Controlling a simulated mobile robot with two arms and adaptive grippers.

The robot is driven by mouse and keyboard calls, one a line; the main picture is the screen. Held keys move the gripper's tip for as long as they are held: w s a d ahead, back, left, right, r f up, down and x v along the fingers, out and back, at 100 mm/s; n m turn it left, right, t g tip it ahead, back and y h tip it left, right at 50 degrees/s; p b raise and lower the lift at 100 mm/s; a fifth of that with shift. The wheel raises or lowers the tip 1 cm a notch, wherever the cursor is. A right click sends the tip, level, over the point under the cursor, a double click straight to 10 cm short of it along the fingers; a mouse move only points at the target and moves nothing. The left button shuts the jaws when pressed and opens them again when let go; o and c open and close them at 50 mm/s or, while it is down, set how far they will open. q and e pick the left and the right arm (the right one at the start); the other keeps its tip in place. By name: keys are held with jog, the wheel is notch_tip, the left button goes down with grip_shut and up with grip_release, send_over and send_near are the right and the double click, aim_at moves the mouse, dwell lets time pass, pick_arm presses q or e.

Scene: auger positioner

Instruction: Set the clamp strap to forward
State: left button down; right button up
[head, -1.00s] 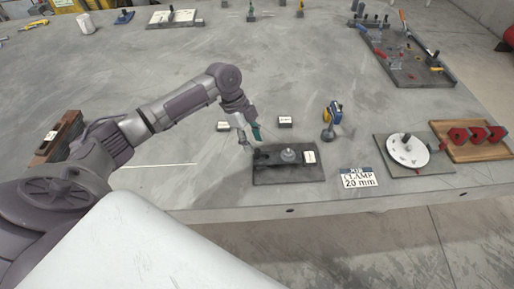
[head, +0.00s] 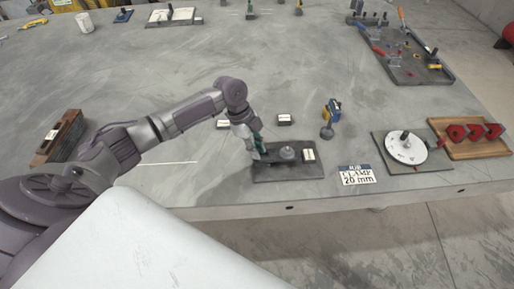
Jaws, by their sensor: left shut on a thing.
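The clamp strap (head: 273,157) is a dark bar on a dark base plate (head: 290,174) near the front edge of the table. It reaches left from a grey round hub (head: 287,153). My left gripper (head: 258,155) comes down from above and is shut on the strap's left end. The fingers hide that end of the strap. A small white label (head: 309,154) stands on the right of the plate. My right gripper is out of view.
Small labelled blocks (head: 284,119) lie behind the plate. A blue-and-yellow tool on a stand (head: 330,118) is behind right. A sign (head: 357,175) and a white dial (head: 406,147) lie to the right.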

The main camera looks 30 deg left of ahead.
aim_at(272, 156)
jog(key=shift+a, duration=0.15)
pick_arm(q)
jog(key=w+d, duration=0.2)
jog(key=d, duration=0.1)
jog(key=c, duration=1.4)
grip_release()
jog(key=o, duration=0.3)
jog(key=shift+o, duration=0.2)
jog(key=shift+r, duration=0.1)
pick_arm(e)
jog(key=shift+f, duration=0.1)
pick_arm(q)
jog(key=v, duration=1.2)
